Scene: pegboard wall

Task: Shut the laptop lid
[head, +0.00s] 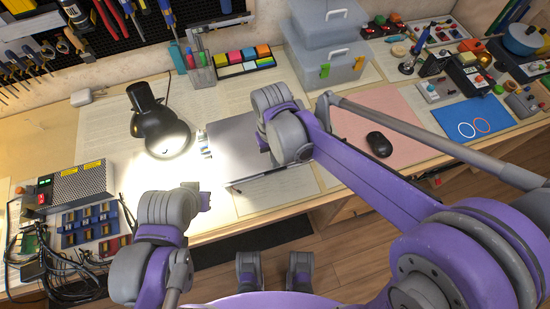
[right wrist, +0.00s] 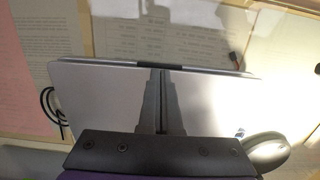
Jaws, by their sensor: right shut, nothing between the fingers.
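The laptop (head: 232,150) lies on the desk under the lamp light, its silver lid down flat or nearly flat over the base. In the right wrist view the silver lid (right wrist: 105,95) fills the middle, with a thin double edge along its far side and a dark strip at the centre. Whether a small gap is left there I cannot tell. My right gripper (right wrist: 160,100) is shut and empty, right over the lid; whether it touches I cannot tell. In the head view my right wrist covers the laptop's right part. My left gripper (head: 201,198) is near the desk's front, its fingers unclear.
A black lamp (head: 160,130) stands left of the laptop. A pink mat (head: 350,130) with a black mouse (head: 379,144) lies to the right. Clear plastic boxes (head: 325,65) stand behind. A power unit (head: 75,188) with cables is at the left. Papers cover the desk's front.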

